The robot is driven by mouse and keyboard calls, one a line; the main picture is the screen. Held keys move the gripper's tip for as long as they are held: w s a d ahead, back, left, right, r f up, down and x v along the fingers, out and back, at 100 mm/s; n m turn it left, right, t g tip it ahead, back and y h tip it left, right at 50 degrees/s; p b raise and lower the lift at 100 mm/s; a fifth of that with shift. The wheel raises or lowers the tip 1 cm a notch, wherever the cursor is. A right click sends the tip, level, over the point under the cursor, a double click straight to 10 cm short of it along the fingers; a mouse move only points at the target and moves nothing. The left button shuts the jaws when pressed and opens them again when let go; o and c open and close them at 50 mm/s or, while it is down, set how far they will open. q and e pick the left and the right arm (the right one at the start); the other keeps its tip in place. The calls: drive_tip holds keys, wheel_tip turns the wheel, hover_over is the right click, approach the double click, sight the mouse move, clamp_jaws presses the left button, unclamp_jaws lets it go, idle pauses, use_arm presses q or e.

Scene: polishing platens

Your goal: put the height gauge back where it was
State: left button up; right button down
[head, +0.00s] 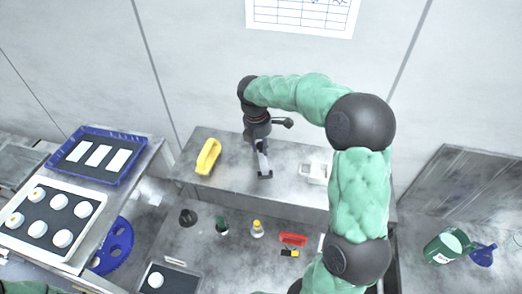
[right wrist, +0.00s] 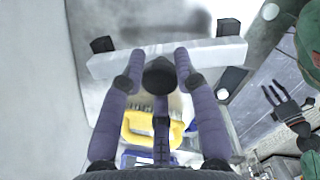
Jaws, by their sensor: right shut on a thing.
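My right gripper (head: 262,150) is shut on the height gauge (head: 264,165) above the grey shelf (head: 230,189). I take the gauge to be the light grey bar with dark end parts. In the right wrist view the bar (right wrist: 115,64) lies across the fingertips of the right gripper (right wrist: 161,62), with a black block near each end. The fingers hide its middle. I cannot tell whether it touches the shelf.
A yellow handled block (head: 208,157) stands on the shelf left of the gripper. A white holder (head: 315,172) is to the right. A blue tray (head: 63,172) and a white tray (head: 15,249) are far left. Small bottles and a red item (head: 293,239) stand below the shelf.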

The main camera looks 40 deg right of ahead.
sight(261, 152)
drive_tip(key=shift+w+d+f, duration=0.2)
drive_tip(key=shift+f, duration=0.2)
drive_tip(key=f, duration=0.3)
drive_tip(key=shift+w+d+f, duration=0.1)
drive_tip(key=shift+w+f, duration=0.1)
drive_tip(key=shift+s, duration=0.1)
drive_tip(key=c, duration=0.9)
unclamp_jaws()
drive_tip(key=shift+f, duration=0.1)
drive_tip(key=r, duration=0.4)
drive_tip(key=a+r, duration=0.1)
drive_tip(key=r, duration=0.7)
drive_tip(key=shift+a+r, duration=0.15)
drive_tip(key=shift+a, duration=0.15)
